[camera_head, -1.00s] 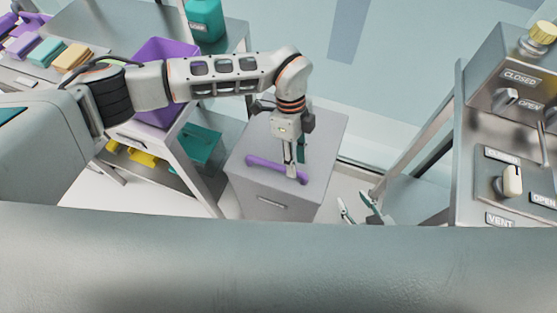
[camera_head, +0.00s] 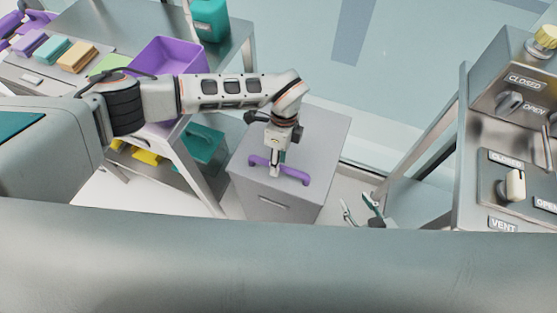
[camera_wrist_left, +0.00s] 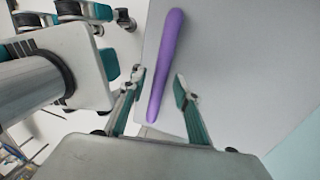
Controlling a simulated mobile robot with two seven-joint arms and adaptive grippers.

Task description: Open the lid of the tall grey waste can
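The tall grey waste can (camera_head: 245,185) stands on the floor in the middle of the head view. Its lid looks shut, and a purple bar handle (camera_head: 299,179) lies across the top. My left gripper (camera_head: 275,172) points down at the middle of the handle, hiding part of it. In the left wrist view, the left gripper (camera_wrist_left: 158,80) is open, with one finger on each side of the purple handle (camera_wrist_left: 172,45). I cannot tell whether they touch it. My right gripper (camera_head: 362,207) is open and empty, low to the right of the can.
A metal table with a purple bin (camera_head: 165,55) and coloured blocks stands left of the can. A teal container (camera_head: 209,20) stands behind. A control panel (camera_head: 500,165) with switches is on the right. Floor behind the can is clear.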

